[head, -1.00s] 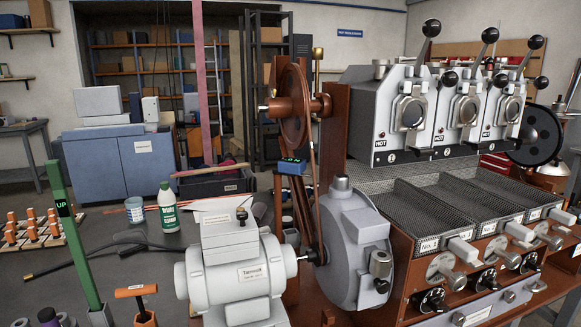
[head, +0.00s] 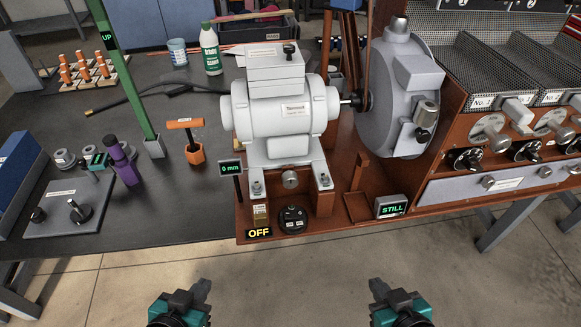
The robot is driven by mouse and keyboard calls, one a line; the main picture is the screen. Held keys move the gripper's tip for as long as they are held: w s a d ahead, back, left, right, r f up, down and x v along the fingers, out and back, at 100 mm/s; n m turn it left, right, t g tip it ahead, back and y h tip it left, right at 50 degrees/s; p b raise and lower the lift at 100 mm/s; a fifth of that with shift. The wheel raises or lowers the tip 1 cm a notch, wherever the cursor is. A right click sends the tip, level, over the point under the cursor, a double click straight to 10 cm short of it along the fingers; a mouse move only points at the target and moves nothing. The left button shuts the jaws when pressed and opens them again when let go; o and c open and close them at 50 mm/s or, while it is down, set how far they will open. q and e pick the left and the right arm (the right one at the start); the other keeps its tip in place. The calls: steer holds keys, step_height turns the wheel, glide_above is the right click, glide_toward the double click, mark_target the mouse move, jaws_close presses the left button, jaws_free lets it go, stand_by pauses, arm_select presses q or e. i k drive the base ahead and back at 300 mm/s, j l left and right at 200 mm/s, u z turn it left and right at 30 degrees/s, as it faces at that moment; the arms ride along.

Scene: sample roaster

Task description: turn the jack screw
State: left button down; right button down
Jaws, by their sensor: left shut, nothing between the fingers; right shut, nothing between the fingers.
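A grey motor (head: 285,115) stands on a brown base near the table's front edge. A round metal screw head (head: 290,179) shows at the front under the motor, between its feet; it looks like the jack screw. A small display reading "0 mm" (head: 231,169) stands just left of it. My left gripper (head: 202,286) is shut and empty, low in the view, in front of the table edge. My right gripper (head: 377,286) is also shut and empty, further right. Both are well apart from the screw.
An "OFF" sign (head: 258,233), a black dial (head: 292,219) and a "STILL" display (head: 391,207) sit along the base's front. The floor in front is clear.

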mark_target(289, 180)
steer(key=i+j+z, duration=0.2)
steer(key=j, duration=0.45)
steer(key=j+z, duration=0.15)
steer(key=j, duration=0.5)
steer(key=k, duration=0.05)
